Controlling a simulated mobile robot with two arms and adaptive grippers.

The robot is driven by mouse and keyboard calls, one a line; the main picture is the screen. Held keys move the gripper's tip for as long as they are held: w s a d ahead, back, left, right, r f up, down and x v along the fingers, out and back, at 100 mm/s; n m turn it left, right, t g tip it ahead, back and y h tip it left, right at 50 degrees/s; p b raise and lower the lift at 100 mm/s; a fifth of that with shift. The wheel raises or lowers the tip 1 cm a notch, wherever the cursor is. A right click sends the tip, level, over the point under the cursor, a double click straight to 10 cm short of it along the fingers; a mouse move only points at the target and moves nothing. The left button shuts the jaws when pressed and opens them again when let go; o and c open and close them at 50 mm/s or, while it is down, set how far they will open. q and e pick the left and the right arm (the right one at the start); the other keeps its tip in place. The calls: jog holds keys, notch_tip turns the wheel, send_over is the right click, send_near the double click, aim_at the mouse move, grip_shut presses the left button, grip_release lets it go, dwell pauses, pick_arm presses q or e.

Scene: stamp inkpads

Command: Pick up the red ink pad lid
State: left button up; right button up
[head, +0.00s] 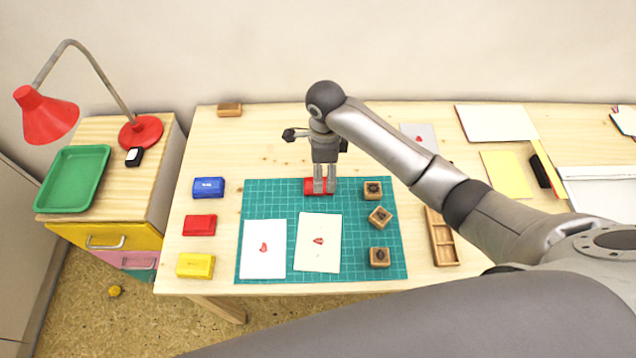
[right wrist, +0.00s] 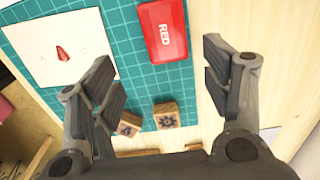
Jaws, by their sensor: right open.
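A red block labelled RED (head: 309,186), which looks like the red ink pad lid, lies flat near the far edge of the green mat (head: 262,199). It also shows at the top of the right wrist view (right wrist: 163,30). My right gripper (head: 325,188) points down over it with its fingers apart and empty; in the head view its fingers partly cover the red block. In the wrist view the block lies ahead of the gap between the fingers, not clasped. Another red ink pad (head: 199,225) sits left of the mat. My left gripper is not in view.
A blue pad (head: 208,187) and a yellow pad (head: 195,265) flank the other red pad. Several wooden stamps (head: 379,217) stand on the mat's right side. Two stamped cards (head: 263,249) (head: 317,242) lie on the mat. A wooden tray (head: 443,252) is to the right.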

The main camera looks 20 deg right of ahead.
jog(key=shift+w+a+f, duration=0.1)
jog(key=shift+w+f, duration=0.1)
jog(key=shift+f, duration=0.95)
jog(key=shift+w+a+f, duration=0.1)
jog(key=shift+w+f, duration=0.05)
jog(key=shift+f, duration=0.95)
jog(key=shift+w+f, duration=0.2)
jog(key=shift+f, duration=0.95)
jog(key=shift+c, duration=0.3)
jog(key=c, duration=0.8)
